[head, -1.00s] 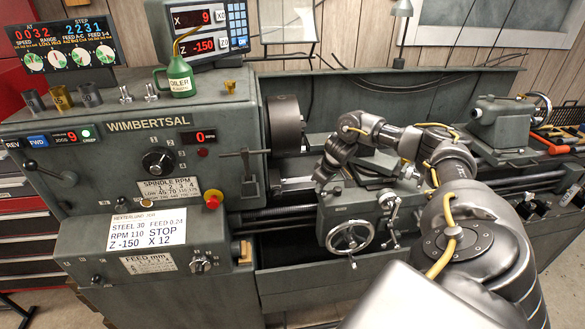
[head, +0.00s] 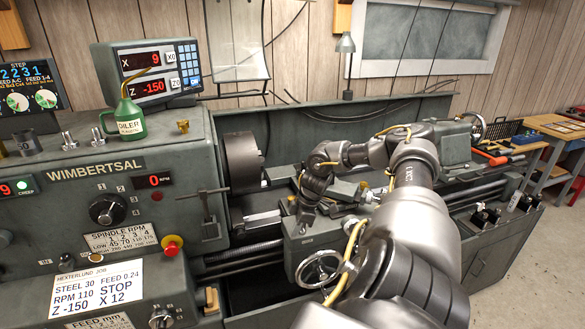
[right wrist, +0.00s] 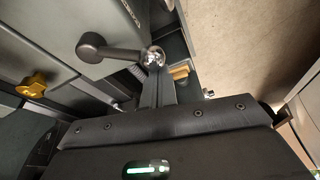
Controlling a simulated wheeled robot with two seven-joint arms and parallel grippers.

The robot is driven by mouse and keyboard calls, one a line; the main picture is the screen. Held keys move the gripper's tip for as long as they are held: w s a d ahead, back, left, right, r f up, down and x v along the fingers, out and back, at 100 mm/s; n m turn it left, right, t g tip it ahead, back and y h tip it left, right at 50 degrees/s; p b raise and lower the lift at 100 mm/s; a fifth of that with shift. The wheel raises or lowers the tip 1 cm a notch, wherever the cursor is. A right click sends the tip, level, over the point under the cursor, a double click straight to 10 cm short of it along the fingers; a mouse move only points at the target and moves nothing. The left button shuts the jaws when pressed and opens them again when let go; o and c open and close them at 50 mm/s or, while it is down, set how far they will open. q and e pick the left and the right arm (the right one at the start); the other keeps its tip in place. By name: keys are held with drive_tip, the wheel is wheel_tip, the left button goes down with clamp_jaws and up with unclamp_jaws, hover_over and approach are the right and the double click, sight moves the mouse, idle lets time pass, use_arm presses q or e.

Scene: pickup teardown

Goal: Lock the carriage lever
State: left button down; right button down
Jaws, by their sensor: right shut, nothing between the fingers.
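The lathe carriage (head: 300,252) sits right of the chuck, with a handwheel (head: 318,268) on its front. My right gripper (head: 303,226) points down over the carriage's left part, and its fingertips are hard to make out there. In the right wrist view the shut, empty fingers (right wrist: 157,78) reach up to a lever with a dark round knob (right wrist: 92,46) and a shiny hub (right wrist: 153,57). The fingertips overlap the hub's lower side; I cannot tell whether they touch. The lever is not distinct in the head view. My left gripper is not in view.
The chuck (head: 240,162) and the headstock (head: 110,185) stand to the left. The tailstock (head: 450,145) is at the right. A red emergency button (head: 172,246) is on the headstock. A brass-coloured knob (right wrist: 36,85) shows left of the lever. Open floor lies at the right.

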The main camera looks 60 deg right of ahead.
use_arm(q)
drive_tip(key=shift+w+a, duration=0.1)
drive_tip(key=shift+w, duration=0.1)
use_arm(e)
drive_tip(key=shift+s, duration=0.25)
idle(0.3)
